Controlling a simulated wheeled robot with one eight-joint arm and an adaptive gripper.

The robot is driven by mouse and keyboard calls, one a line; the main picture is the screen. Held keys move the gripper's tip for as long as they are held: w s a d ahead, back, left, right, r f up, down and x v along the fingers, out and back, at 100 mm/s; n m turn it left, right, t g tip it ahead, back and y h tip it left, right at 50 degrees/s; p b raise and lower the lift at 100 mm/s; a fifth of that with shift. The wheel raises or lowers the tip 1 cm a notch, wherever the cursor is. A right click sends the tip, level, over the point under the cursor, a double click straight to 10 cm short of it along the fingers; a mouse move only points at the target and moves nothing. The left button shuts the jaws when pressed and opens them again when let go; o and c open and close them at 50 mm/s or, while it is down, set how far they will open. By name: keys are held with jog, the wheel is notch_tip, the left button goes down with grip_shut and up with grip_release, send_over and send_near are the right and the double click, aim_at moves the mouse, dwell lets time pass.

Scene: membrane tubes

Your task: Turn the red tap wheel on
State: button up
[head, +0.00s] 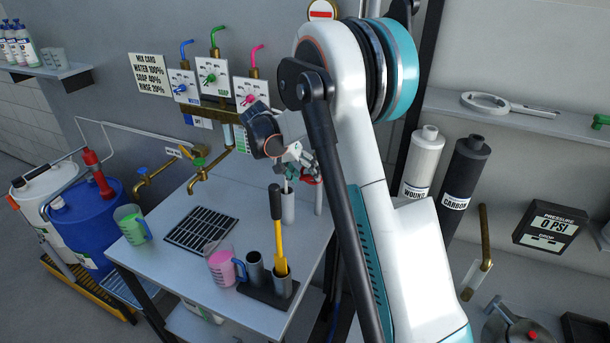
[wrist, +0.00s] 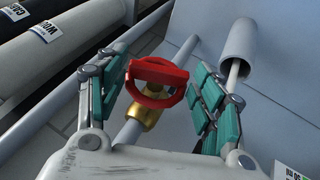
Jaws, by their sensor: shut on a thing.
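The red tap wheel (wrist: 157,82) sits on a brass valve (wrist: 148,112) on a grey pipe in the wrist view. My gripper (wrist: 160,88) has its teal-padded fingers on both sides of the wheel and is shut on it. In the head view my gripper (head: 298,168) is over the back right of the table, and a bit of the red wheel (head: 311,178) shows beside the fingers. The rest of the wheel is hidden there by my gripper and arm.
An open grey tube (wrist: 238,52) stands close to the right finger. Labelled cylinders (head: 423,162) stand on the right. The table (head: 185,262) holds a green jug (head: 131,224), a pink jug (head: 221,267) and a yellow-handled tool (head: 280,246).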

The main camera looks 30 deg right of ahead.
jog(key=o, duration=1)
jog(key=shift+c, duration=0.2)
jog(key=v, duration=1.2)
